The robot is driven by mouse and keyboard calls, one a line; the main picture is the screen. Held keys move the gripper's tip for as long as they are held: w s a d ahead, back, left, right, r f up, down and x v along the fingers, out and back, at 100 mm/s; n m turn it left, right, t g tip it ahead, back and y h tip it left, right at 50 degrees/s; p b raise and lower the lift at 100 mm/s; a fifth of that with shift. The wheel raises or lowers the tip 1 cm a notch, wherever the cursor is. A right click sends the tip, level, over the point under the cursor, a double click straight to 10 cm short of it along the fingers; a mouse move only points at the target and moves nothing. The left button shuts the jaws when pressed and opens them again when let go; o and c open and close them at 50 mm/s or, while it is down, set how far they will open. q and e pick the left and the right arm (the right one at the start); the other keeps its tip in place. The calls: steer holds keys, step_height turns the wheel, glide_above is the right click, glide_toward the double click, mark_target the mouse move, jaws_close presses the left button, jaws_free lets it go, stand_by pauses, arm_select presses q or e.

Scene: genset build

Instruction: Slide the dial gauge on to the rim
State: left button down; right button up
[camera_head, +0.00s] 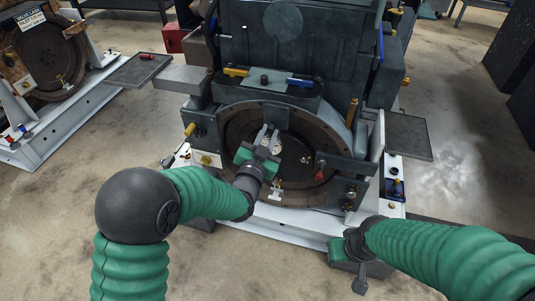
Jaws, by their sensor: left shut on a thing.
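My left gripper (268,138) reaches in from the left and is in front of the round brown opening of the genset. It is shut on a small pale thing (269,147), which seems to be the dial gauge; the fingers hide most of it. The brown rim (318,119) rings the dark disc behind the gripper. I cannot tell whether the gauge touches the disc or rim. My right gripper (361,286) is low at the right, away from the rim, pointing down; its finger opening is unclear.
A red-handled part (320,172) and small brass fittings sit on the lower right of the round face. Yellow (236,72) and blue (299,82) handled tools lie on the ledge above. Flat grey trays (409,136) flank the machine. A second unit (50,70) stands at far left.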

arm_select(q)
steer(key=c, duration=1.2)
jaws_free()
steer(key=shift+w+d, duration=0.1)
steer(key=shift+d, duration=0.05)
steer(key=shift+v, duration=3.05)
